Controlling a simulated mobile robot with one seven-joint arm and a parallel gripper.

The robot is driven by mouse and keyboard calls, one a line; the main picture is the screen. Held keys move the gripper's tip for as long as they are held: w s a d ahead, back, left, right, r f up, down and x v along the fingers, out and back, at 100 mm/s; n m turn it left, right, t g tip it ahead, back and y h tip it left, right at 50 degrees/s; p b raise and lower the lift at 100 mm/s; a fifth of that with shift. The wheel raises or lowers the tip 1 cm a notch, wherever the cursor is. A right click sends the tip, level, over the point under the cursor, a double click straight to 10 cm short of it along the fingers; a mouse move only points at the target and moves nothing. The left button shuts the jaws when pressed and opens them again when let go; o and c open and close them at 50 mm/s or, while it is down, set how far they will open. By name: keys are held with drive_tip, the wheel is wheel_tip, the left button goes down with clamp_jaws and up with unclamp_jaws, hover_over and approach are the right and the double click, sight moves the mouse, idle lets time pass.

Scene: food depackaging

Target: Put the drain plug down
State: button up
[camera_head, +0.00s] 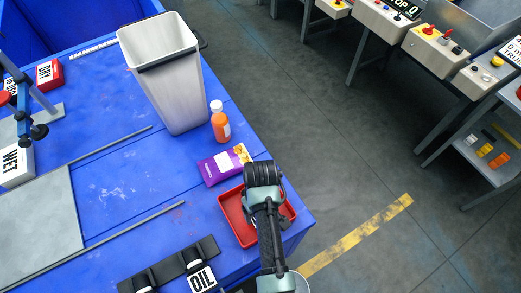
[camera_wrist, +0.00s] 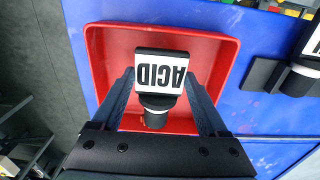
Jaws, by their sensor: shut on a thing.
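The drain plug (camera_wrist: 161,70) has a white block face lettered "ACID", upside down in the wrist view, and a black round stem with a pale ring. My gripper (camera_wrist: 160,82) is shut on it, one finger on each side. The plug is over the red tray (camera_wrist: 112,50); I cannot tell whether it touches the tray floor. In the head view my arm reaches over the red tray (camera_head: 231,211) at the table's right corner and hides the plug and fingertips.
A purple packet (camera_head: 222,166) lies just behind the tray, with an orange bottle (camera_head: 220,122) and a tall white bin (camera_head: 170,85) farther back. A black rack (camera_head: 150,277) with an "OIL" block (camera_head: 201,279) is left of the tray. The blue table (camera_head: 150,205) ends close right of the tray.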

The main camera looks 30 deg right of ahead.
drive_tip(key=shift+f, duration=0.3)
drive_tip(key=o, duration=1.4)
drive_tip(key=shift+c, duration=0.2)
drive_tip(key=shift+r, duration=0.15)
wheel_tip(320, 180, up, 13)
